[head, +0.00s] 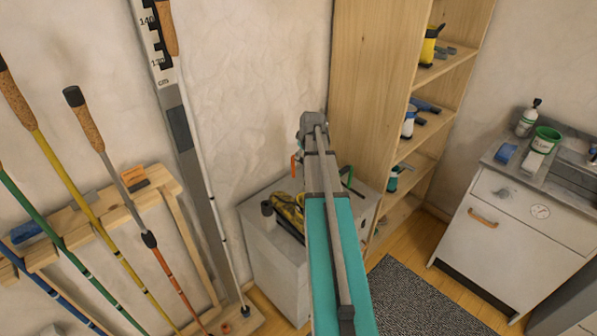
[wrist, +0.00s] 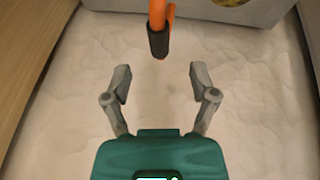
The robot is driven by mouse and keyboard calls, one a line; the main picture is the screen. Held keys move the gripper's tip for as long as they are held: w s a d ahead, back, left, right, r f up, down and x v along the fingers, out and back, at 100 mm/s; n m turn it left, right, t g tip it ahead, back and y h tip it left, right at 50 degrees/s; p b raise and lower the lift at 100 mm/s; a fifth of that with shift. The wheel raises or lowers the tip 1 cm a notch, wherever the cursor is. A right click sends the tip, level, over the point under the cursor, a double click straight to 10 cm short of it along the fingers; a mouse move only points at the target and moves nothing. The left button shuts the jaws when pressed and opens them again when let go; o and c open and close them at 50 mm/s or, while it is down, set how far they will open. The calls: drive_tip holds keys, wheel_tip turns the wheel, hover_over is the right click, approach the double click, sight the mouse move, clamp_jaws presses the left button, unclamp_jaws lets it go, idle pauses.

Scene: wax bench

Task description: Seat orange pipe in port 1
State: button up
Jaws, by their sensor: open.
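The orange pipe (wrist: 157,14) shows at the top of the wrist view, with a black sleeve (wrist: 158,43) at its near end. It lies ahead of my gripper (wrist: 158,76), in line with the gap between the two grey fingers, and is apart from both. My gripper is open and empty. In the head view a short upright orange piece (head: 294,166), probably the same pipe, shows just left of my arm. My arm hides my fingers there. I cannot make out port 1 or its number in either view.
A light grey cabinet (head: 277,264) stands behind my arm, with a yellow item (head: 288,211) on top. A green pipe (head: 349,176) shows right of my arm. Wooden shelves (head: 372,95) stand close behind. Poles lean on a rack at left. A dark mat (head: 425,300) covers floor at right.

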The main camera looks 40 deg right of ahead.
sight(302, 159)
drive_tip(key=shift+b+x, duration=0.65)
drive_tip(key=shift+x, duration=0.4)
drive_tip(key=shift+f, duration=0.1)
drive_tip(key=shift+b+x, duration=2.35)
drive_tip(key=shift+x, duration=0.15)
clamp_jaws()
